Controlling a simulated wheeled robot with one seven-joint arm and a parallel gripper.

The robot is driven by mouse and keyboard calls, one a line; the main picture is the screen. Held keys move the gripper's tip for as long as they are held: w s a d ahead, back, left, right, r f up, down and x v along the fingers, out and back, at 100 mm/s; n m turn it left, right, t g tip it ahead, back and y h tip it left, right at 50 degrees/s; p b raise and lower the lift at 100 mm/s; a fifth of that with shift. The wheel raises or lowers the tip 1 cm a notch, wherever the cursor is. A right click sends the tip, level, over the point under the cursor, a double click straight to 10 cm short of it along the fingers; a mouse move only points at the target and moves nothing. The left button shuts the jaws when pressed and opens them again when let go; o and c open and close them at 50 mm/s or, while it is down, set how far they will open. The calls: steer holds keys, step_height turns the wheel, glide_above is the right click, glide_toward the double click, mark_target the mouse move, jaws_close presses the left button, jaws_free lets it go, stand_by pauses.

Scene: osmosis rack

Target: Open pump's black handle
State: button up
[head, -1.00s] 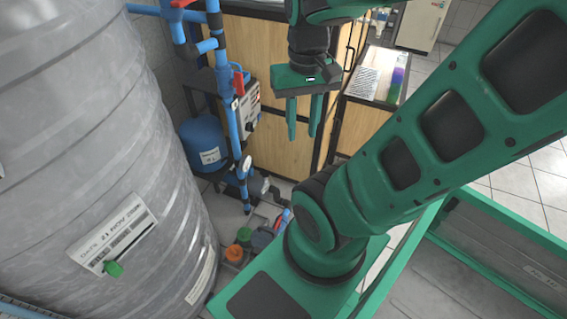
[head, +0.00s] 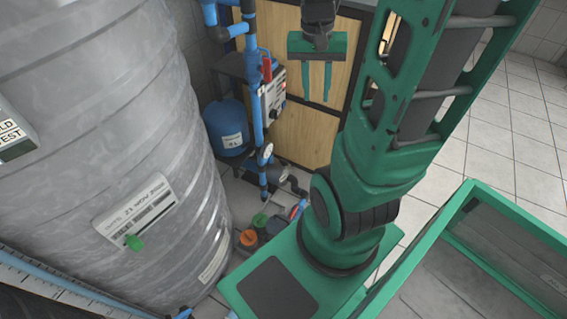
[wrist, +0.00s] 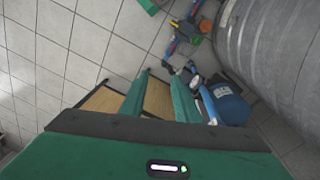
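The pump area is low on the floor in the head view, at the foot of the blue vertical pipe (head: 257,105). A dark pump body (head: 279,178) shows there. I cannot clearly make out its black handle at this size. My gripper (head: 316,98) points down with its two green fingers apart and nothing between them. It is above and to the right of the pump in the head view, in front of the wooden cabinet. In the wrist view my gripper (wrist: 160,76) is also open, with small dark fittings (wrist: 183,68) just beyond its fingertips.
A large grey ribbed tank (head: 110,120) fills the left. A blue pressure tank (head: 226,128) and a control box (head: 272,92) stand by the pipes. The wooden cabinet (head: 302,138) is behind. Tiled floor (head: 510,120) is open at right.

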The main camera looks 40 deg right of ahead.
steer(key=w+d+f+m, duration=0.3)
steer(key=w+d+f, duration=0.35)
steer(key=w, duration=0.25)
steer(key=m+t+y, duration=0.3)
steer(key=m+t, duration=0.2)
steer(key=m, duration=1.4)
glide_above(285, 161)
steer(key=s+d, duration=0.2)
steer(key=s, duration=0.2)
step_height(285, 161, down, 51)
steer(key=x, duration=1)
steer(key=shift+s+a+f, duration=0.1)
steer(key=shift+s+f, duration=0.05)
steer(key=shift+f, duration=0.15)
steer(key=shift+c, duration=0.2)
